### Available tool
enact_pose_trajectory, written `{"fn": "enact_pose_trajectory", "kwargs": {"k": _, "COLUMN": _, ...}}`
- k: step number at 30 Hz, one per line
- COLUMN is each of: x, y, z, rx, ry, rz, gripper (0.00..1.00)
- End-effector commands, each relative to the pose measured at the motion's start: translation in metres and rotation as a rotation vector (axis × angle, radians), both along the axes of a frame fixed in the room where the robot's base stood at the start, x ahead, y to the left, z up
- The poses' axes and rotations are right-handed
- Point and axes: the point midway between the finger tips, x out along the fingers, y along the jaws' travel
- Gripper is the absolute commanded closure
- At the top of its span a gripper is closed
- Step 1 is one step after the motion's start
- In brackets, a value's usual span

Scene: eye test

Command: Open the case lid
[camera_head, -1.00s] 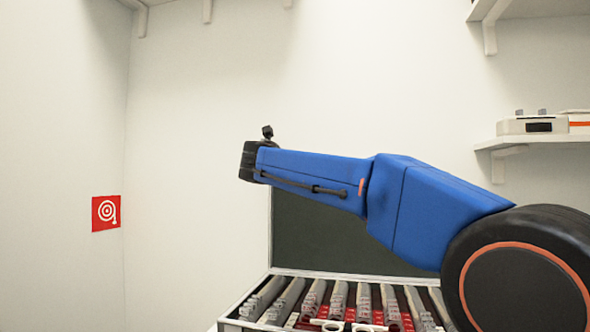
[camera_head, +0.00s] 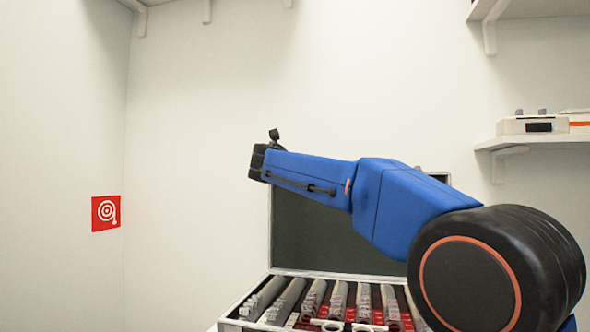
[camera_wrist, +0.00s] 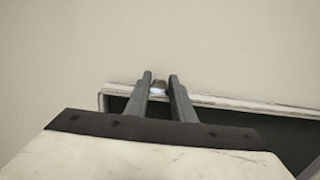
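The case (camera_head: 244,306) stands at the bottom of the head view. Its lid (camera_head: 310,240) is raised, standing up at the back with its dark inner face showing; my arm covers part of it. In the wrist view the lid's pale rim and dark face (camera_wrist: 225,109) lie beyond my gripper (camera_wrist: 161,77). The two fingers are apart, with a small gap between them. A small metallic piece, perhaps a latch, shows in this gap at the rim; I cannot tell whether a finger touches it.
Several grey, tube-like items (camera_head: 337,299) lie in rows in the case. A wall shelf (camera_head: 540,141) with a white box (camera_head: 520,125) is at the right. A red sign (camera_head: 105,213) is on the left wall.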

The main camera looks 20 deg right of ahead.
Motion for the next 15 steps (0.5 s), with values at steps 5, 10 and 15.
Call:
{"fn": "enact_pose_trajectory", "kwargs": {"k": 5, "x": -0.005, "y": 0.004, "z": 0.000, "rx": 0.000, "ry": 0.000, "rz": 0.001, "gripper": 1.00}}
{"fn": "enact_pose_trajectory", "kwargs": {"k": 10, "x": -0.025, "y": 0.018, "z": -0.001, "rx": 0.000, "ry": 0.001, "rz": 0.002, "gripper": 1.00}}
{"fn": "enact_pose_trajectory", "kwargs": {"k": 15, "x": -0.046, "y": 0.032, "z": -0.006, "rx": 0.001, "ry": 0.004, "rz": 0.000, "gripper": 1.00}}
